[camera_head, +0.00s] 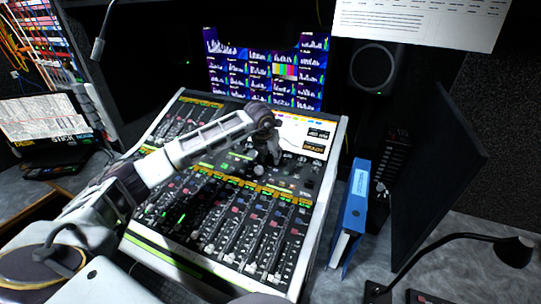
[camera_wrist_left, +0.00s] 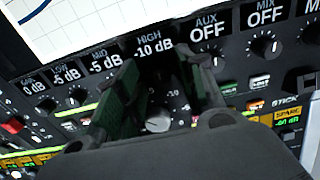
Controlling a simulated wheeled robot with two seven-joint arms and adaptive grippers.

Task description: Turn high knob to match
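The high knob (camera_wrist_left: 158,120) is a small grey knob below the display label reading "HIGH -10 dB" (camera_wrist_left: 152,45) in the left wrist view. My left gripper (camera_wrist_left: 160,105) has one dark finger on each side of this knob. The fingers are apart, with a visible gap around the knob; I cannot tell whether either touches it. In the head view my left gripper (camera_head: 272,156) points down at the upper part of the mixing console (camera_head: 135,228), and hides the knob there. My right gripper is not in view.
Neighbouring knobs, such as the mid knob (camera_wrist_left: 77,98) and aux knob (camera_wrist_left: 214,58), sit close on both sides. A blue binder (camera_head: 350,215) stands right of the console, near a black desk lamp (camera_head: 513,250). Monitor screens (camera_head: 268,70) stand behind.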

